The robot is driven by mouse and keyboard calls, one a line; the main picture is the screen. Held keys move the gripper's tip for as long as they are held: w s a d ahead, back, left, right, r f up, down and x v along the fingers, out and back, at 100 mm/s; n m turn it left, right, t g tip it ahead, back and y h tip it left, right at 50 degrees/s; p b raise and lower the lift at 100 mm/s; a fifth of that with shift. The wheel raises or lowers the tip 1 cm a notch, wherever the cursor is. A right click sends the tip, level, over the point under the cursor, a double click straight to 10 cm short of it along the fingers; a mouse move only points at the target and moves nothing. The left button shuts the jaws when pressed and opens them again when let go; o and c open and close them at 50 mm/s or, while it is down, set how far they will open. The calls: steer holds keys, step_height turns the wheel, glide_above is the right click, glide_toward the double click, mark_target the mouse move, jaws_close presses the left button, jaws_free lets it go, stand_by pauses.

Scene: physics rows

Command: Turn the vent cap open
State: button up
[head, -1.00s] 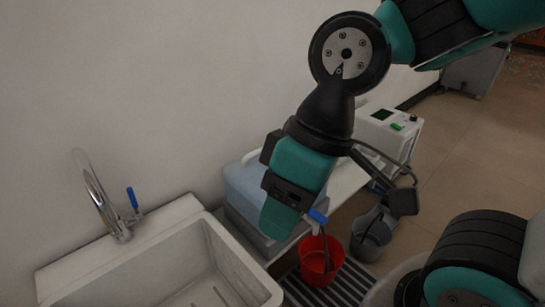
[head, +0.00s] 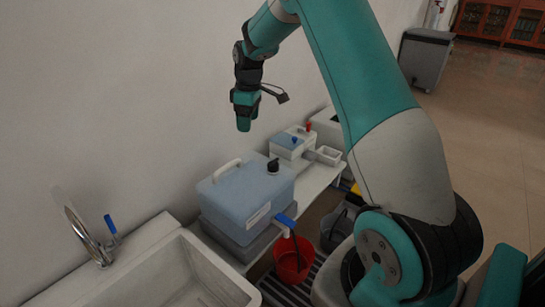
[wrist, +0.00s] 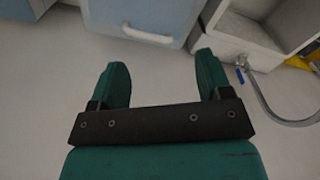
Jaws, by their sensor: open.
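The black vent cap (head: 273,166) stands on top of a blue tank (head: 245,196), near its back right corner in the head view. The tank has a white handle and a blue-levered tap (head: 285,220) low on its front right. My gripper (head: 243,122) hangs fingers down in the air above and behind the tank, apart from the cap. In the wrist view my gripper (wrist: 162,68) has its two fingers spread with nothing between them. The tank (wrist: 152,18) and its handle show beyond the fingers there; I cannot see the cap in that view.
A white sink (head: 190,270) with a tap (head: 85,235) is at front left. A red bucket (head: 293,260) stands below the tank's tap. A white unit with red and blue knobs (head: 292,142) sits farther along the bench. The wall is close behind.

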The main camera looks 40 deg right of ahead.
steer(key=p, duration=0.1)
glide_above(273, 161)
step_height(273, 161, down, 5)
steer(key=shift+g+h, duration=0.3)
step_height(273, 161, down, 17)
steer(key=b, duration=0.4)
steer(key=shift+w+f, duration=0.1)
steer(key=c, duration=0.6)
